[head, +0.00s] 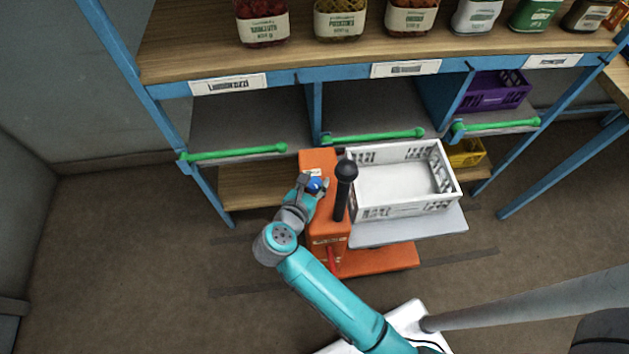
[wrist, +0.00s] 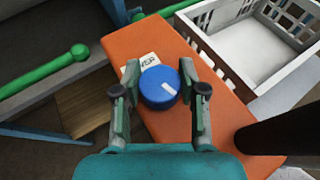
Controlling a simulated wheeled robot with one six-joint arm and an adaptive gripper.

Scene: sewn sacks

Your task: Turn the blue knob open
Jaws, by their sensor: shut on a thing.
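The blue knob (wrist: 160,88) sits on top of an orange machine housing (wrist: 130,43). It is round, with a white pointer mark running toward the lower right in the wrist view. In the head view the knob (head: 314,185) is partly hidden by my gripper (head: 314,186). In the wrist view my gripper (wrist: 159,90) has one finger on each side of the knob and is shut on it. A white label beside the knob is partly covered by it.
A black-topped lever (head: 346,172) stands close right of my gripper. A white crate (head: 400,207) rests on a grey platform beside the housing. Shelves with green rails (head: 235,152) and several packed goods stand behind. The floor at left is clear.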

